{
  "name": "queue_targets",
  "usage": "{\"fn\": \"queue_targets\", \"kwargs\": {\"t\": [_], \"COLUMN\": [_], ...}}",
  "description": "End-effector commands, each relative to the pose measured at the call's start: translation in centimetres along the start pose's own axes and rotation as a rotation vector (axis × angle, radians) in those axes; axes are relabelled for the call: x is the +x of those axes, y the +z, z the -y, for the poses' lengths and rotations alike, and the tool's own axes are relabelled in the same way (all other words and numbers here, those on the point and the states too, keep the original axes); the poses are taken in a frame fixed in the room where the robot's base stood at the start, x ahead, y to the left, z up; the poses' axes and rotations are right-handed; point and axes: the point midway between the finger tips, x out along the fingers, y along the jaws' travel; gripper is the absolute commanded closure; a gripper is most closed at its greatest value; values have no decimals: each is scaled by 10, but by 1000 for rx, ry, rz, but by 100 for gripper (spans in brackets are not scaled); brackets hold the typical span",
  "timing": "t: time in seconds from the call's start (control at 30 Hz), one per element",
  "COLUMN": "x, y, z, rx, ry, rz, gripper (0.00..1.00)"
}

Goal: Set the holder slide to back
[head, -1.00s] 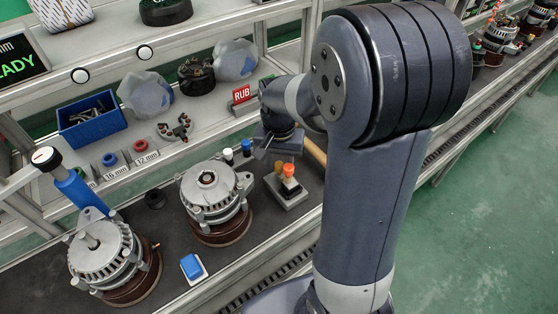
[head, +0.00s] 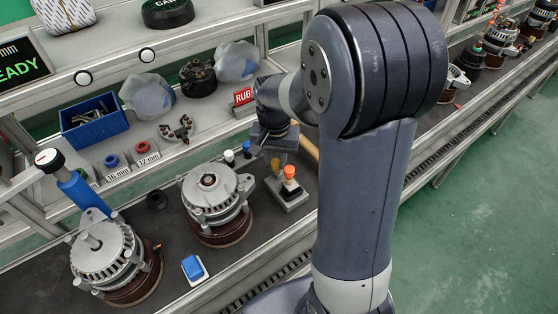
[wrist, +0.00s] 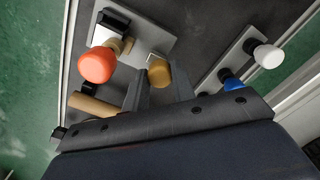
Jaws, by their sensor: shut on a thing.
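An ochre knob (wrist: 159,72) stands on a grey plate (wrist: 157,38), which also carries an orange knob (wrist: 97,66). No label marks which part is the holder slide. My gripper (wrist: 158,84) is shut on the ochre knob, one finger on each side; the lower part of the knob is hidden. In the head view the plate (head: 292,201) lies on the bench to the right of the middle alternator, with the orange knob (head: 289,171) upright on it. My gripper's fingers are small there, under the dark wrist.
A second plate (wrist: 222,66) has a white knob (wrist: 267,55) and a blue knob (wrist: 233,83). An alternator (head: 216,190) stands left of the plates, with another (head: 105,250) further left. A blue button (head: 193,267) lies at the bench edge.

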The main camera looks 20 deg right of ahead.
Motion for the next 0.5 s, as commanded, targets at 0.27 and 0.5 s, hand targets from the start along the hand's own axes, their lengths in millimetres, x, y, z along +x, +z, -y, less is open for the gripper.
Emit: {"fn": "queue_targets", "kwargs": {"t": [0.27,0.5], "x": [-1,-1], "y": [-4,-3], "z": [4,3], "rx": [1,1], "ry": [-10,-8], "rz": [-12,-10], "gripper": [73,53]}}
